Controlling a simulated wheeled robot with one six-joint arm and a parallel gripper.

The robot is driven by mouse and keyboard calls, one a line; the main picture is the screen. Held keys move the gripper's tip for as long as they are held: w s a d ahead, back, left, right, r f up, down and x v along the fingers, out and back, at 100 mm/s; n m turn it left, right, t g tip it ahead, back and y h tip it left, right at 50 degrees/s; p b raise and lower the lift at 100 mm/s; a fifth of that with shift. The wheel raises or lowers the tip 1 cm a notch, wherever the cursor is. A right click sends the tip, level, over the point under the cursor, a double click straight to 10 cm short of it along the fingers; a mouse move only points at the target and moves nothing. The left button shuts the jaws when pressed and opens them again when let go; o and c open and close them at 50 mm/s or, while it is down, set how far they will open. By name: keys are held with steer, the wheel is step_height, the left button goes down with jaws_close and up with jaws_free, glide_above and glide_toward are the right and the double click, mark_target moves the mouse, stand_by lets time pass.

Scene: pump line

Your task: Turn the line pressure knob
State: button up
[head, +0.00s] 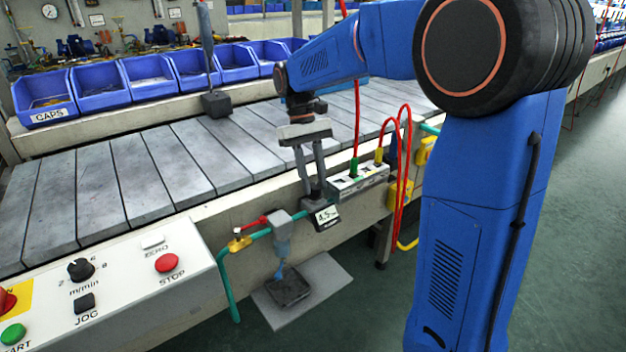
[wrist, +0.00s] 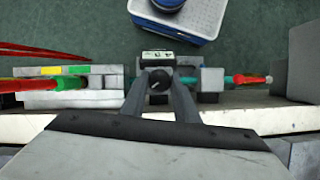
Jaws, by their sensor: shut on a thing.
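The line pressure knob (wrist: 159,81) is round and black with a light pointer mark, on the regulator in the line at the conveyor's side. My gripper (wrist: 159,88) has one finger on each side of the knob and is shut on it. In the head view my gripper (head: 312,190) reaches down to the regulator, and its fingers mostly hide the knob. A small display (head: 326,214) beside it reads about 4.5. The display also shows in the wrist view (wrist: 158,58), where its digits are too small to read.
A valve block (head: 358,182) with red hoses is to the right. A teal pipe with a red-handled valve (head: 252,226) and a filter bowl (head: 282,240) are to the left. The control box (head: 130,285) has a separate speed knob (head: 80,269). Blue bins (head: 152,77) line the conveyor.

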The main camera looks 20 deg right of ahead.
steer(key=shift+m+y, duration=0.4)
steer(key=shift+m, duration=0.4)
steer(key=o, duration=1.1)
steer(key=shift+c, duration=0.2)
steer(key=shift+r, duration=0.1)
steer(key=v, duration=1.7)
steer(key=shift+d+r, duration=0.1)
steer(key=shift+r, duration=0.05)
